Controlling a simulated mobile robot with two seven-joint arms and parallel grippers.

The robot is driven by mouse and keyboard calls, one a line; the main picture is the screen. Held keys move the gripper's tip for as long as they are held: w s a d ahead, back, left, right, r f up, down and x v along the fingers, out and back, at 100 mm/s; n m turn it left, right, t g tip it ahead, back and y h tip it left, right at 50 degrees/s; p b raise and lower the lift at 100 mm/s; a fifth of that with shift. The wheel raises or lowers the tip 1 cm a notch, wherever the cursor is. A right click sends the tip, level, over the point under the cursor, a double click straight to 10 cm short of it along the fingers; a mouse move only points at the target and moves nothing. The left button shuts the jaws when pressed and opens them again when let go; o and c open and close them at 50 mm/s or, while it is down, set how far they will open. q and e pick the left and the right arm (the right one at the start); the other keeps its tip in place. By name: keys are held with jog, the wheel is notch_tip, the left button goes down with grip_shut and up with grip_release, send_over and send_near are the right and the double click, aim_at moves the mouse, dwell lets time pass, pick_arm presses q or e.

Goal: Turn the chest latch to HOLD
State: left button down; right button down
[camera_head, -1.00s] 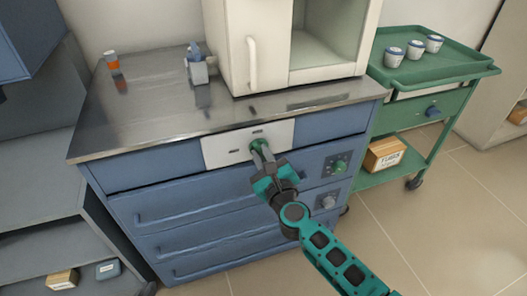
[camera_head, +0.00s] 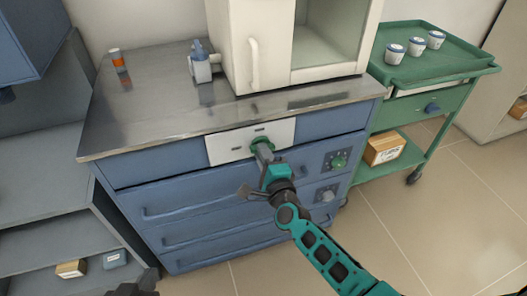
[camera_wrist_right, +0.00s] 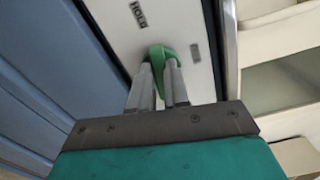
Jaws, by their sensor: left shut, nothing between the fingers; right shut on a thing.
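The green chest latch (camera_head: 262,143) sits on a white plate (camera_head: 225,149) on the front of the blue chest (camera_head: 205,195). My right gripper (camera_head: 264,151) is shut on the latch, its body rolled. In the right wrist view the two grey fingers (camera_wrist_right: 160,76) stand either side of the green latch (camera_wrist_right: 160,54). The HOLD label (camera_wrist_right: 138,14) is at the top of the plate there, and a second label (camera_wrist_right: 195,52) lies to the right of the latch. My left gripper (camera_head: 133,290) shows only as a dark part at the bottom edge; its fingertips are unclear.
A white furnace (camera_head: 240,60), a blue-grey device (camera_head: 200,65) and an orange-capped bottle (camera_head: 118,62) stand on the metal top. Knobs (camera_head: 338,162) are on the chest at right. A green trolley (camera_head: 450,75) with cups stands right; grey shelves (camera_head: 40,160) are left.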

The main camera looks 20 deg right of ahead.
jog(key=shift+f+n+p, duration=0.1)
jog(key=shift+n+p, duration=0.2)
jog(key=shift+n, duration=0.8)
jog(key=c, duration=1.1)
grip_release()
jog(key=shift+s, duration=0.1)
jog(key=s+p, duration=0.1)
jog(key=s, duration=1.1)
jog(key=shift+s+d+p, duration=0.25)
jog(key=shift+s+p, duration=0.1)
